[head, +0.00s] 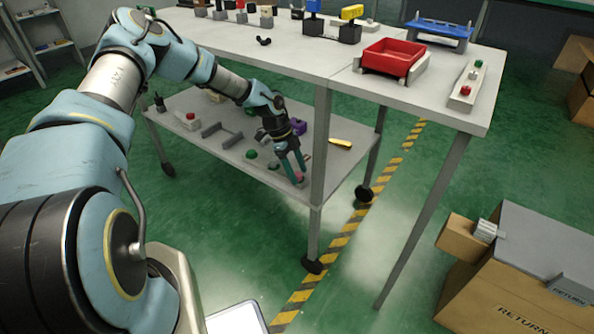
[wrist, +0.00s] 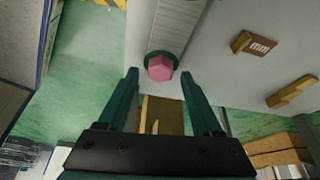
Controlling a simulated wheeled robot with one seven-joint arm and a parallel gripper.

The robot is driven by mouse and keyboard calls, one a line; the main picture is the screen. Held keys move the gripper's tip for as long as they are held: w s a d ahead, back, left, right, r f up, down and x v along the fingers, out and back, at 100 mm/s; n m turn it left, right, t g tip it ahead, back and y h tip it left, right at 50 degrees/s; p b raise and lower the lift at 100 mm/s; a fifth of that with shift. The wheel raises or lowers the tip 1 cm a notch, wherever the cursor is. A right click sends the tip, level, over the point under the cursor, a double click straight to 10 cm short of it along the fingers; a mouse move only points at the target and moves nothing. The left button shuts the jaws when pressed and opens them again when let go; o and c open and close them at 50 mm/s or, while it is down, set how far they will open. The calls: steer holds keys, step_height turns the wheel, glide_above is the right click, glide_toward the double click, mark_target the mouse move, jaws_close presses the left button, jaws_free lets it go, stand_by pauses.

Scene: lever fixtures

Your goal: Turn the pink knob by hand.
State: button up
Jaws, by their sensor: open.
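The pink knob (wrist: 160,67) is faceted and sits on a green ring at the end of a pale ribbed block in the wrist view. My gripper (wrist: 159,77) is open, with its two green fingers apart and the knob between and just beyond their tips. The fingers do not visibly grip it. In the head view my gripper (head: 293,175) reaches down at the front edge of the cart's lower shelf. The knob is hard to make out there, largely hidden by the fingers.
The lower shelf (head: 190,105) also holds a yellow handle (head: 341,143), a purple part (head: 298,127) and green buttons. The upper table top (head: 300,52) overhangs it, and a table leg (head: 320,170) stands just right of my gripper. Cardboard boxes (head: 515,275) stand at right.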

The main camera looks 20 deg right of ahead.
mark_target(297, 173)
steer(key=shift+r, duration=0.1)
steer(key=shift+w+a+r, duration=0.1)
steer(key=shift+w+r, duration=0.05)
steer(key=shift+r, duration=0.15)
steer(key=shift+v, duration=1.25)
steer(key=w+a, duration=0.2)
steer(key=w, duration=0.1)
steer(key=w+a, duration=0.5)
steer(key=w, duration=0.1)
steer(key=shift+w+a+f+b, duration=0.1)
steer(key=shift+a+f+b, duration=0.1)
steer(key=shift+b, duration=0.2)
